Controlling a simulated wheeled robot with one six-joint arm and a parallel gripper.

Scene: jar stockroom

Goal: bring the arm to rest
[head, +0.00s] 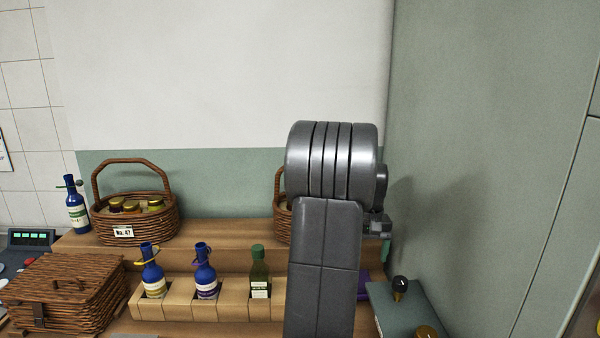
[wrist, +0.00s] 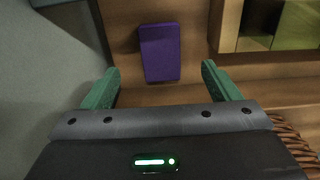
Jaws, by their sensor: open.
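My gripper (wrist: 160,88) shows in the wrist view with its two green fingers spread wide apart and nothing between them. Beyond the fingers a flat purple block (wrist: 160,53) lies on the wooden surface, apart from both of them. In the head view my grey arm stands upright right of centre and hides most of the gripper; a bit of a green finger shows at its right side. Only a sliver of the purple block (head: 363,286) shows there, right of the arm.
A wooden rack (head: 233,303) holds two blue bottles and a green bottle (head: 260,268). Behind it stand a basket of jars (head: 134,219) and another basket (head: 282,222), partly hidden by my arm. A closed wicker hamper (head: 70,290) is at left. A green-grey wall (head: 480,150) rises close at right.

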